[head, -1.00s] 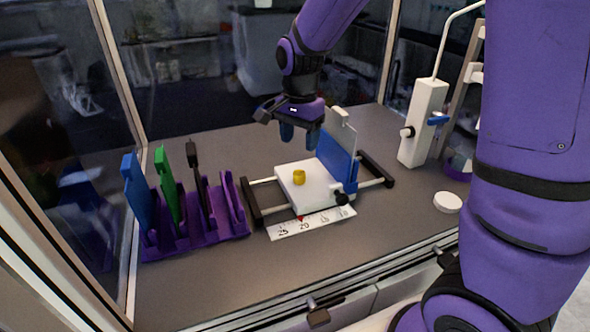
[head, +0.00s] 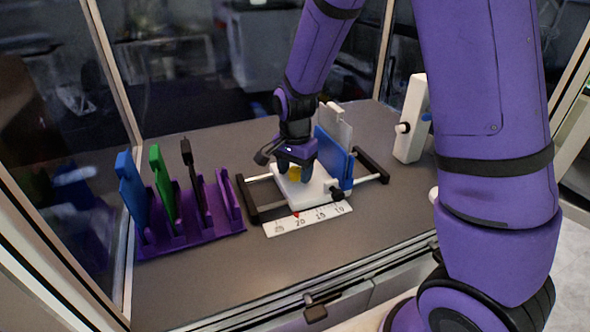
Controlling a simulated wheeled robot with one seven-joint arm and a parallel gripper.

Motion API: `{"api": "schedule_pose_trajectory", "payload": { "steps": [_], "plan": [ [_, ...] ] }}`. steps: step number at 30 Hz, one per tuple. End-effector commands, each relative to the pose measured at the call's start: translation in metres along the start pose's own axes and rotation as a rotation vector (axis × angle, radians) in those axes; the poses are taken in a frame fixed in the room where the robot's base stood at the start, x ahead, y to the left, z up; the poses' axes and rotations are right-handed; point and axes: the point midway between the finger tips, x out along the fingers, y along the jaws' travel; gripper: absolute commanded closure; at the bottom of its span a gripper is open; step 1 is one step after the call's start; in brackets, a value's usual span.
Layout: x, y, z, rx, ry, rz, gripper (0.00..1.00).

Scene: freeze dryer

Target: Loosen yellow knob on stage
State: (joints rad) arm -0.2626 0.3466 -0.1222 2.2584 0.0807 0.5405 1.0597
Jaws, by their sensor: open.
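The yellow knob (head: 295,174) sits on top of the white stage (head: 306,192), partly hidden by my fingers. The stage rides on two rails between black end bars. A blue plate (head: 335,160) and a pale grey plate stand upright at its right side, with a black knob (head: 337,194) at the front. My gripper (head: 295,172) points down with its blue-grey fingers at the yellow knob, one on each side as seen here. The jaws are open. I cannot tell whether a finger touches the knob.
A purple rack (head: 190,236) holding blue, green and black upright pieces stands to the left. A white ruler strip (head: 308,218) with a red pointer lies in front of the stage. A white post (head: 412,118) stands at the right. Glass walls enclose the bench.

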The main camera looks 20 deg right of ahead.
Motion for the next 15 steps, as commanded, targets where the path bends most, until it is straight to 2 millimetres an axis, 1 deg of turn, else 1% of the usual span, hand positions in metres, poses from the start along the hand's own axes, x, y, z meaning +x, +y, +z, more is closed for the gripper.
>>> {"api": "schedule_pose_trajectory", "payload": {
  "steps": [1, 2, 3, 5, 6, 8, 9, 15],
  "plan": [
    [-0.0001, 0.0000, 0.0000, 0.000, 0.000, 0.000, 0.41],
    [-0.0001, 0.0000, 0.0000, 0.000, 0.000, 0.000, 0.43],
    [-0.0002, 0.0000, 0.0000, 0.000, 0.000, 0.000, 0.53],
    [-0.0002, 0.0000, 0.0000, 0.000, 0.000, 0.000, 0.66],
    [-0.0003, 0.0000, 0.0000, 0.000, 0.000, 0.000, 0.76],
    [-0.0003, 0.0000, 0.0000, 0.000, 0.000, 0.000, 0.89],
    [-0.0003, 0.0000, 0.0000, 0.000, 0.000, 0.000, 0.91],
    [-0.0004, 0.0000, -0.0001, -0.011, 0.000, 0.000, 0.90]
  ]
}}
